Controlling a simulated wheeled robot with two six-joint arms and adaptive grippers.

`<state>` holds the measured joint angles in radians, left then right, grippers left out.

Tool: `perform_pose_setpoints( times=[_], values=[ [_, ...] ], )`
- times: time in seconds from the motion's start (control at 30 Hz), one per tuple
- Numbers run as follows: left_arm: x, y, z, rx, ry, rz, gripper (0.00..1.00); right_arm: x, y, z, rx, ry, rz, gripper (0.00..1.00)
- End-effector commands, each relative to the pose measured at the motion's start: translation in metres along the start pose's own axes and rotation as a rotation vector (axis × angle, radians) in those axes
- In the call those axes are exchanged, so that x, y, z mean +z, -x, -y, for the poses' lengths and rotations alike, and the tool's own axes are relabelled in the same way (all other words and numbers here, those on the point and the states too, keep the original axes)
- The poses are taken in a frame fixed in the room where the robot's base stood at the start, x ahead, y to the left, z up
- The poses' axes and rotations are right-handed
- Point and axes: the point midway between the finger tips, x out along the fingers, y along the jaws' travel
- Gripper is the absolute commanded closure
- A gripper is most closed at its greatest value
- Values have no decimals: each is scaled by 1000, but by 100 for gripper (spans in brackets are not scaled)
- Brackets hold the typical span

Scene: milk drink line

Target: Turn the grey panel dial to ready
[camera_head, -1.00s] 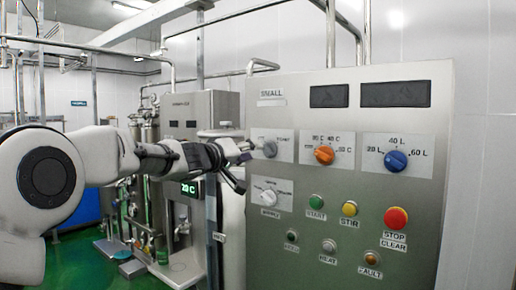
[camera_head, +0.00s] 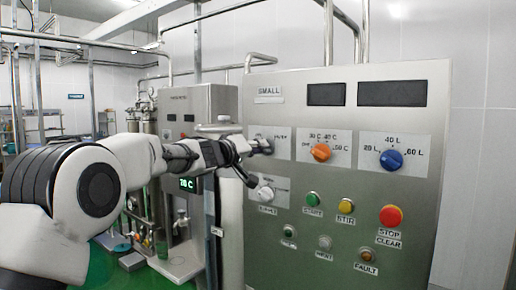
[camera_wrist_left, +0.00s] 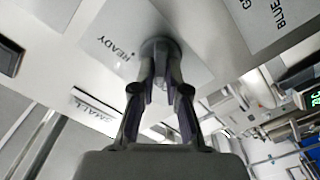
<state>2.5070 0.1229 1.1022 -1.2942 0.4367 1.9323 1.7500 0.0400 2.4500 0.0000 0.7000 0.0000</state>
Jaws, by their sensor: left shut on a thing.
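The grey panel dial (camera_head: 265,146) sits on a white plate at the upper left of the metal control panel (camera_head: 350,240). In the wrist view, the dial (camera_wrist_left: 160,47) is at top centre, with the printed word READY and a small dot beside it. My left gripper (camera_head: 256,147) reaches it from the left. In the wrist view, the left gripper (camera_wrist_left: 160,80) is shut on the dial with one finger on each side. The fingers hide much of the dial, and I cannot tell where its pointer stands. My right gripper is not in view.
A white dial (camera_head: 265,193) is just below. An orange dial (camera_head: 321,152) and a blue dial (camera_head: 391,159) are to the right. Lower are a green button (camera_head: 313,199), a yellow button (camera_head: 346,205) and a red stop button (camera_head: 391,215). A tank machine (camera_head: 200,105) stands behind my arm.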

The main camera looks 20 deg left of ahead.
Motion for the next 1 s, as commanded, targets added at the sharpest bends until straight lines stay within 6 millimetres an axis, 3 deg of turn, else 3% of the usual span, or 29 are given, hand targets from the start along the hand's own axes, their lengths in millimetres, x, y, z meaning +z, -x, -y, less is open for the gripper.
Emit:
perform_pose_setpoints(
  times=[0.37, 1.0],
  values=[
    [0, 0, -1, -3, -162, 3, 100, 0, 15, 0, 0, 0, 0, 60],
    [3, 0, -2, -2, -751, 5, 100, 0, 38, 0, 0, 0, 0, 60]
  ],
)
